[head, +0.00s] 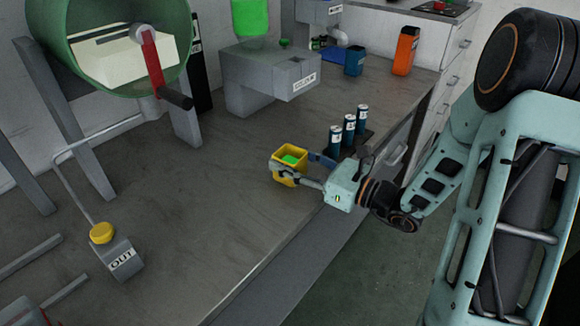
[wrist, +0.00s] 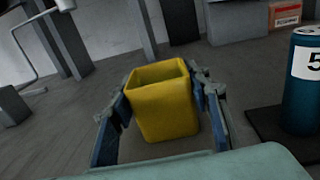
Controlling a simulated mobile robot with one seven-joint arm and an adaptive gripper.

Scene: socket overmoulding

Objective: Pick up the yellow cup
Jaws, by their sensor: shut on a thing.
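The yellow cup (head: 276,173) is a square, open-topped cup near the right edge of the grey workbench in the head view. Something bright green (head: 290,160) shows inside it. In the wrist view the yellow cup (wrist: 165,110) stands upright between the fingers. My gripper (head: 292,168) is shut on the cup, with one finger on each side. The fingers also show in the wrist view as blue pads (wrist: 163,122) along the cup's sides. I cannot tell whether the cup's base touches the bench.
Several dark teal cans (head: 348,130) stand on a dark mat right behind my gripper. A blue cup (head: 354,60) and an orange container (head: 405,50) stand farther back. A grey dispenser (head: 262,80) and a green drum (head: 125,45) stand behind. The bench (head: 190,210) left of the cup is clear.

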